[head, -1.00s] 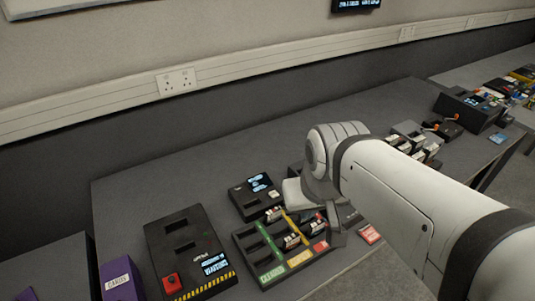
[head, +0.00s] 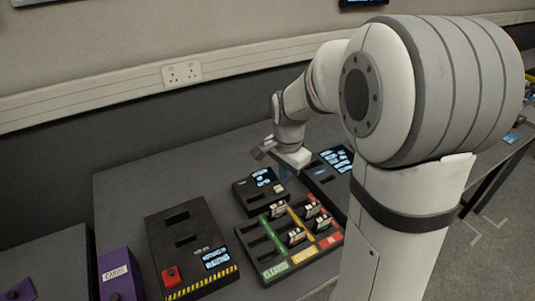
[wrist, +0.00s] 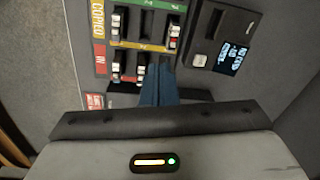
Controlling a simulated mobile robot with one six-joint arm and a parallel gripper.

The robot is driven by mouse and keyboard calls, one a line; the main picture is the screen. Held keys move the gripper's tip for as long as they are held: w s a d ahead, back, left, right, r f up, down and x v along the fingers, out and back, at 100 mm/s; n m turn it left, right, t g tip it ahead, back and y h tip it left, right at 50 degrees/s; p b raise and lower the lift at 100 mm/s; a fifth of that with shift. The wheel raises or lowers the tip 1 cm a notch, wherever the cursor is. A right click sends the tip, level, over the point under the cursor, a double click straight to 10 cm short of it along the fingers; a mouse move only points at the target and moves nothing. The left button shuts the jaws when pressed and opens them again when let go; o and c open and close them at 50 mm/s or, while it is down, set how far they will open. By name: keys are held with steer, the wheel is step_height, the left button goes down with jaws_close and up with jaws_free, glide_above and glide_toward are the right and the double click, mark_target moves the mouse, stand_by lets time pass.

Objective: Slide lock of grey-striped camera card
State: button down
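My gripper (wrist: 158,85) shows in the wrist view with two blue fingers close together and nothing visible between them. In the head view it hangs above the table, behind the card tray (head: 268,272) and apart from it. Several small camera cards stand in the tray, including one beside the green strip (head: 278,210), one near the yellow strip (head: 297,236) and two toward the red end (head: 312,210).
A reader with a lit screen (head: 258,192) stands behind the tray, and another screened device (head: 332,172) is right of it. A black slotted box with a red button (head: 190,245) stands left, beside a purple CARDS box (head: 118,276). My arm hides the table's right part.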

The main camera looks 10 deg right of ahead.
mark_target(280, 202)
steer(key=shift+w+f+m+g+b, duration=0.1)
steer(key=shift+w+f+m+b, duration=0.55)
steer(key=shift+f, duration=1.25)
steer(key=shift+w+f+m+g+b, duration=0.1)
steer(key=shift+w+f+m+b, duration=0.5)
steer(key=shift+f, duration=1.25)
steer(key=shift+w+f+m+g+b, duration=0.1)
steer(key=shift+w+f+m+b, duration=0.15)
steer(key=shift+w+f+b, duration=0.85)
steer(key=shift+s+f+b, duration=0.25)
steer(key=shift+f+b, duration=0.05)
steer(key=shift+f, duration=0.45)
steer(key=shift+s+f+b, duration=0.2)
steer(key=shift+f+b, duration=0.05)
steer(key=shift+f, duration=0.45)
steer(key=shift+r, duration=0.15)
steer(key=shift+s+a, duration=0.15)
steer(key=shift+a, duration=0.25)
steer(key=shift+a, duration=0.2)
steer(key=shift+f, duration=0.35)
stand_by(0.6)
